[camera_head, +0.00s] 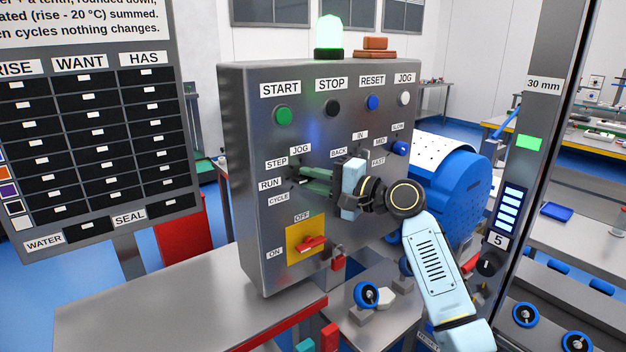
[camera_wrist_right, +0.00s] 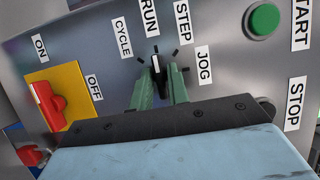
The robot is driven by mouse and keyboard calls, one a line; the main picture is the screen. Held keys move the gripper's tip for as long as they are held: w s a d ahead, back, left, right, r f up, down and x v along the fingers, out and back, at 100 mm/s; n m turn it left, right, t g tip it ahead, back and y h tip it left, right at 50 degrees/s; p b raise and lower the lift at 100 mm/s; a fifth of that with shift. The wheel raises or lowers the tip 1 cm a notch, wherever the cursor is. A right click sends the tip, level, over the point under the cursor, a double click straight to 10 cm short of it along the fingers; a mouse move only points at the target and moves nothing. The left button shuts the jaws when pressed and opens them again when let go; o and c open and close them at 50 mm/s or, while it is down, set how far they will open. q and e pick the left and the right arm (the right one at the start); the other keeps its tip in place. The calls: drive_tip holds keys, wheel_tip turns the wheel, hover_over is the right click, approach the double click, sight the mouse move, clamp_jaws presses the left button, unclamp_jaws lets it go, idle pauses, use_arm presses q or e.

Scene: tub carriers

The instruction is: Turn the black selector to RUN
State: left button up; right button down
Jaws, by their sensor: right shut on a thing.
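The black selector (camera_wrist_right: 157,68) sits on the grey panel among the CYCLE, RUN, STEP and JOG labels. In the right wrist view its white line points up toward the tick by the RUN label (camera_wrist_right: 149,17). My right gripper (camera_head: 302,178) reaches the panel from the right, its green fingers shut on the selector. In the wrist view the fingers (camera_wrist_right: 160,82) stand on either side of the selector, which they partly hide. In the head view the selector is mostly hidden by the fingertips. My left gripper is not in view.
A red switch (camera_head: 311,243) on a yellow plate is below, with a red padlock (camera_head: 337,259) beside it. Green START (camera_head: 283,116), black STOP, blue RESET and white JOG buttons are above. A blue drum (camera_head: 455,190) stands close to my right arm. A green lamp (camera_head: 329,33) glows on top.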

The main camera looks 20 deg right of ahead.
drive_tip(key=c, duration=1.4)
unclamp_jaws()
drive_tip(key=shift+o, duration=0.2)
drive_tip(key=b+v, duration=0.1)
drive_tip(key=v, duration=1.2)
drive_tip(key=shift+d, duration=0.15)
drive_tip(key=shift+s, duration=0.1)
